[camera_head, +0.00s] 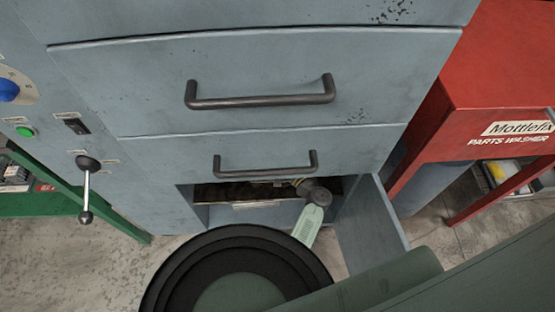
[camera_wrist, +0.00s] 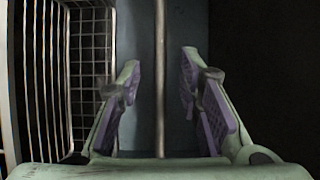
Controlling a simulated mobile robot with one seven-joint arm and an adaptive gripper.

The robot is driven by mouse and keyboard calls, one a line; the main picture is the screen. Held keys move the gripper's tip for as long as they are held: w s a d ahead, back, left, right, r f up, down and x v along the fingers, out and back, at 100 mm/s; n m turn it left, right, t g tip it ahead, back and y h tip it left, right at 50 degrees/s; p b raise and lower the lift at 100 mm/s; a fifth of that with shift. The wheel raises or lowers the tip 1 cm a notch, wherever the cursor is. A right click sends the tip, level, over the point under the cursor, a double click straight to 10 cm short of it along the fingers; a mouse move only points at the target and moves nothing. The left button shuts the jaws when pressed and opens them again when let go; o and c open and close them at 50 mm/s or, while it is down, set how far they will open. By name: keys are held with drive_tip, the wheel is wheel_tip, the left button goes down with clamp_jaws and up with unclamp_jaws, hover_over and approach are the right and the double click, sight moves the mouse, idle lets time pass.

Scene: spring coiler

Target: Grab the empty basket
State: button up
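The rod runs lengthwise between the fingers, with gaps to both. I cannot tell whether it belongs to the basket. In the head view, my arm reaches into the low opening (camera_head: 205,213) of the blue-grey machine, and my fingers are hidden there.
Two closed drawers with dark handles, an upper one (camera_head: 262,98) and a lower one (camera_head: 265,168), sit above the opening. An open door panel (camera_head: 372,225) stands right of it. A red parts washer (camera_head: 500,70) is at right, a green bench (camera_head: 75,200) at left.

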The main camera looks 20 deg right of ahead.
drive_tip(key=shift+c, duration=0.4)
clamp_jaws()
idle(0.6)
